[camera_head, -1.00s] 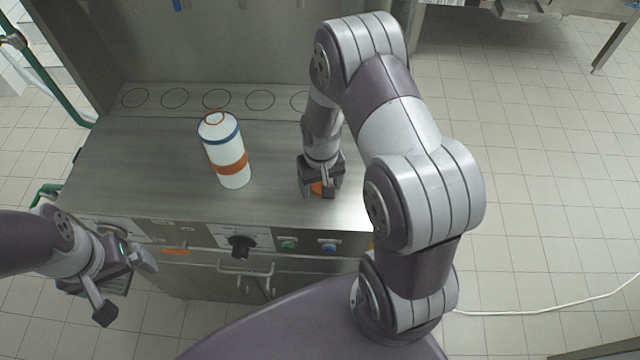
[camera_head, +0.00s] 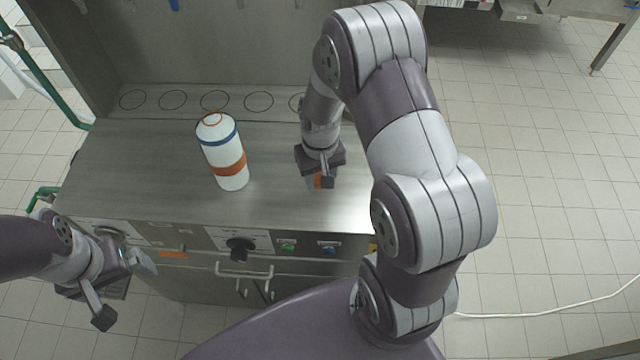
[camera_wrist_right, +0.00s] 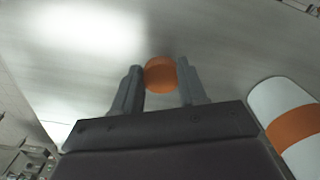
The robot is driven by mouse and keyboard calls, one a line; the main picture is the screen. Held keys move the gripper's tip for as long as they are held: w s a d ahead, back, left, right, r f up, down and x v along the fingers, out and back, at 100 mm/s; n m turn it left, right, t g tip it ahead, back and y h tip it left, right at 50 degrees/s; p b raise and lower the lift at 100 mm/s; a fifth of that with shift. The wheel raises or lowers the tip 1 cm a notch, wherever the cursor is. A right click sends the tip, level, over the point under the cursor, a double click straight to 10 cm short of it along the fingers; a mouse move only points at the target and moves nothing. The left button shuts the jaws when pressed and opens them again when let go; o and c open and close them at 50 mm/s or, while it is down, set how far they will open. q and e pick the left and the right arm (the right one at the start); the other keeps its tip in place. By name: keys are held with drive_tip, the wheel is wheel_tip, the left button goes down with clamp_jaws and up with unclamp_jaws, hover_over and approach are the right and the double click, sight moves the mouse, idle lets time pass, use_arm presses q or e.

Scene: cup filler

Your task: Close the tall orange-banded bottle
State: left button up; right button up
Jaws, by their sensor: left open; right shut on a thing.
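The tall white bottle (camera_head: 223,158) with an orange band and a blue band stands upright on the metal counter. Its top shows an orange ring, and it also shows at the right edge of the right wrist view (camera_wrist_right: 292,125). My right gripper (camera_head: 320,178) is to the right of the bottle, above the counter, and is shut on an orange cap (camera_wrist_right: 161,75). The cap sits between the fingertips, partly hidden by the fingers in the head view. My left gripper (camera_head: 128,290) is open and empty, in front of the counter at the left.
The metal counter (camera_head: 130,165) has a row of marked circles (camera_head: 215,101) along its back. Its front panel carries a black knob (camera_head: 240,246), green and blue switches, and handles. The counter is clear around the bottle. A back wall rises behind it.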

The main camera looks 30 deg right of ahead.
drive_tip(key=s+d+r+b, duration=0.1)
drive_tip(key=s+d+r, duration=0.3)
drive_tip(key=s+r, duration=0.3)
drive_tip(key=s, duration=0.4)
drive_tip(key=shift+b, duration=0.35)
drive_tip(key=shift+d+r, duration=0.1)
